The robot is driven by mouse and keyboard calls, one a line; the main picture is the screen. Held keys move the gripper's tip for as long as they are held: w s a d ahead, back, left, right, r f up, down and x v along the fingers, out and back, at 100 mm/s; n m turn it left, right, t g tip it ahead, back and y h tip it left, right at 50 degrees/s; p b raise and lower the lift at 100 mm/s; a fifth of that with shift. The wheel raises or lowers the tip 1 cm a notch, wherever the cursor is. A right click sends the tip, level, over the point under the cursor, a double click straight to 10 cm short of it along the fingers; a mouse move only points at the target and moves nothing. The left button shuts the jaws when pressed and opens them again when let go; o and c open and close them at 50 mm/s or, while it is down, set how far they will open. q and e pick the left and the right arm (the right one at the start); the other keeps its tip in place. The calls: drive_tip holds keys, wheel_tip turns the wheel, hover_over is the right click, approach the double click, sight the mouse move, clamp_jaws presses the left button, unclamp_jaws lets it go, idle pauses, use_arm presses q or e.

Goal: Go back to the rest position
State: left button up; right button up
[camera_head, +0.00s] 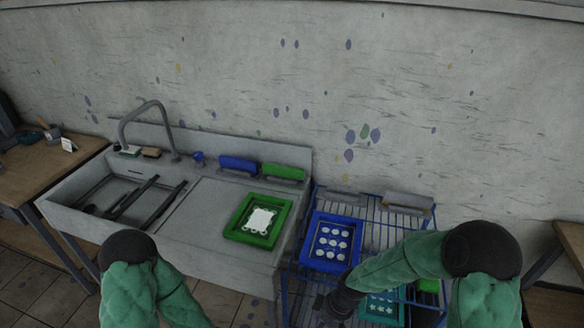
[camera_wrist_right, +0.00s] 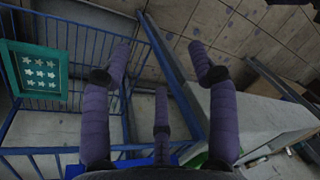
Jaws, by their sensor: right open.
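My right arm reaches in front of the blue wire rack (camera_head: 405,222) in the head view. My right gripper (camera_head: 330,303) is the dark shape at its end, low at the rack's front. In the right wrist view my right gripper (camera_wrist_right: 162,75) has its purple fingers spread apart with nothing between them. A teal frame with white star shapes (camera_wrist_right: 38,72) lies to their left, apart from them. My left arm bends down out of the head view at the bottom left, so my left gripper is hidden.
A blue frame with white discs (camera_head: 331,242) lies on the rack's top. A green frame (camera_head: 258,220) with a white print lies on the sink counter (camera_head: 200,215). Blue (camera_head: 238,164) and green (camera_head: 284,172) blocks stand behind it. Wooden tables flank both sides.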

drive_tip(key=s+f+m+y+b, duration=0.1)
drive_tip(key=s+f+m, duration=0.9)
drive_tip(key=s+f, duration=0.1)
drive_tip(key=shift+d+f+t, duration=0.3)
drive_tip(key=shift+f+t, duration=0.1)
drive_tip(key=shift+f, duration=0.5)
